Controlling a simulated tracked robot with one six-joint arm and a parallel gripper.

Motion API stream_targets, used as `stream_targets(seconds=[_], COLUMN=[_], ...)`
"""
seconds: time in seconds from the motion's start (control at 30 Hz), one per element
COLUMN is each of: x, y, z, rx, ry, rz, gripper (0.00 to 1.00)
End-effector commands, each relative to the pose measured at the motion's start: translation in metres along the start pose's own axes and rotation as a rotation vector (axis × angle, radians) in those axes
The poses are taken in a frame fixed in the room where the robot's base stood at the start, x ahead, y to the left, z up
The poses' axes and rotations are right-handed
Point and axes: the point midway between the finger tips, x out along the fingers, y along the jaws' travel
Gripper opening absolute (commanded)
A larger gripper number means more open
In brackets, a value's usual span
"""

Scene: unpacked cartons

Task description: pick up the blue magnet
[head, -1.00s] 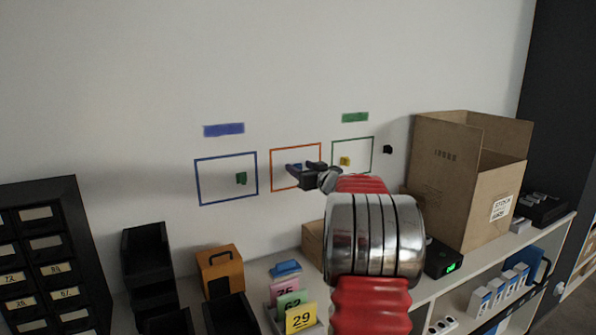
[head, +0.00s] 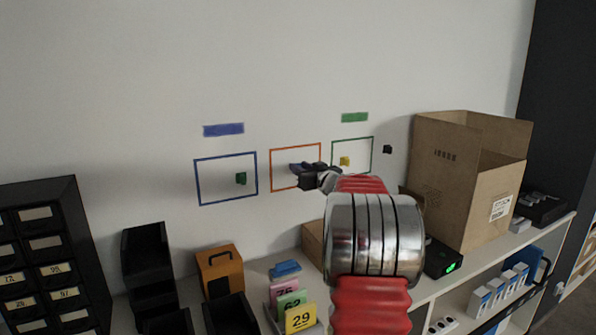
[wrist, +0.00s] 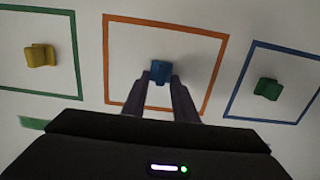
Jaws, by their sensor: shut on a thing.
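The blue magnet (wrist: 160,70) is on the wall inside the orange outlined frame (wrist: 219,70), seen in the wrist view. My gripper (wrist: 161,82) is shut on it, with a dark finger on each side of the magnet. In the head view my gripper (head: 296,170) reaches the orange frame (head: 271,160), and the magnet is hidden behind it there. I cannot tell whether the magnet still touches the wall.
A green magnet (head: 241,179) sits in the blue frame and a yellow magnet (head: 344,161) in the green frame. A black magnet (head: 387,149) is farther right. Below are a cardboard box (head: 440,175), an orange case (head: 219,268) and black bins (head: 147,253).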

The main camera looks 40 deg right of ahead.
Motion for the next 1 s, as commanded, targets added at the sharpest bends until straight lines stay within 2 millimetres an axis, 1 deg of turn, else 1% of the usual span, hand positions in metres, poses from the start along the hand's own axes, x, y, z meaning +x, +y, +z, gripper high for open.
stream_targets(seconds=[0.03,0.13,0.17,0.37,0.53,0.63,1.0], x=[0.0,0.0,0.0,0.0,-0.003,-0.005,-0.007], y=[0.0,0.0,0.0,0.0,0.0,0.0,0.0], z=[0.0,0.0,0.0,0.0,-0.006,-0.015,-0.056], rx=[0.0,0.0,0.0,0.0,-0.001,-0.001,-0.002], ry=[0.0,0.0,0.0,0.0,0.002,0.001,0.002], rz=[0.0,0.0,0.0,0.0,0.0,-0.001,-0.001], gripper=[0.13,0.06,0.05,0.05,0.05,0.05,0.05])
